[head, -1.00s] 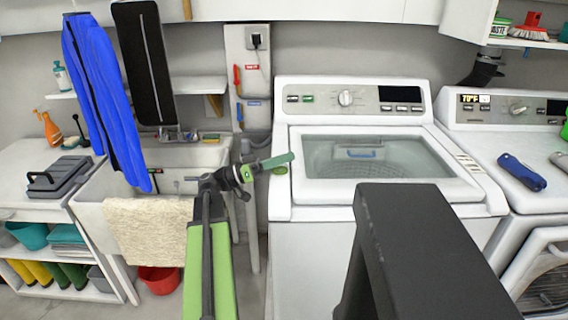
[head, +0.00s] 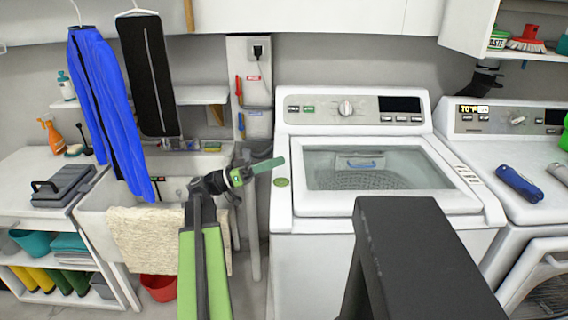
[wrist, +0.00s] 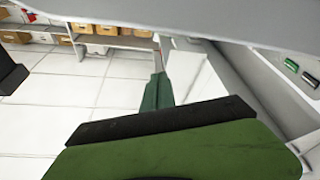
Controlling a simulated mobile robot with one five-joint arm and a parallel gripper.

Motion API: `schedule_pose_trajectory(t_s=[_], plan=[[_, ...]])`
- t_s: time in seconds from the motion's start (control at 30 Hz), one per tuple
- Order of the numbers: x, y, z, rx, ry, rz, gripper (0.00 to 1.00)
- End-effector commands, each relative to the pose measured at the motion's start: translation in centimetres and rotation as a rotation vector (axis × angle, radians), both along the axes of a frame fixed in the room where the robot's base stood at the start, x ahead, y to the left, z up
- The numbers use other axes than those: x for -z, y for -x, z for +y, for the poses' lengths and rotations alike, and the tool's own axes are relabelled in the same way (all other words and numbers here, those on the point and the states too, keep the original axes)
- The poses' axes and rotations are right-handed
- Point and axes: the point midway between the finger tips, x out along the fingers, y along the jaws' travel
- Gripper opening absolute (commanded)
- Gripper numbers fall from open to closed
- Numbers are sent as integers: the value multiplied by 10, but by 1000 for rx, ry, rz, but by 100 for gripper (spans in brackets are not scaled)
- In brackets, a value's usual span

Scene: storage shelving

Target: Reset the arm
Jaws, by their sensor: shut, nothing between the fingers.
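My gripper (head: 268,165) is at the end of my green and black arm, to the left of the top-loading washer (head: 480,226). Its green fingers point right, toward the washer's left edge, and look closed with nothing held. In the wrist view the green fingers (wrist: 157,92) show together beyond the dark wrist part, above pale floor tiles. I cannot tell from the head view exactly how far the fingertips are from the washer.
A sink (head: 90,222) with a beige towel (head: 150,240) over its front stands left of my arm. Blue trousers (head: 108,115) and a black garment (head: 150,75) hang above it. A second machine (head: 480,150) stands right. A red bucket (head: 158,287) is on the floor.

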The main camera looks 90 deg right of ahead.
Motion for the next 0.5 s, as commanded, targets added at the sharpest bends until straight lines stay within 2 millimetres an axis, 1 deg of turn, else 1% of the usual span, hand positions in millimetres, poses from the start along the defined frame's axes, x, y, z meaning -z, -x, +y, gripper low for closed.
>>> schedule_pose_trajectory(t_s=[0.03,0.1,0.23,0.33,0.5], plan=[[11,-13,-2,-2,-1,0,0],[16,-28,-1,-1,0,1,0],[23,-50,1,-2,1,0,0],[25,-61,2,-3,0,0,0],[25,-67,3,-2,-1,0,0]])
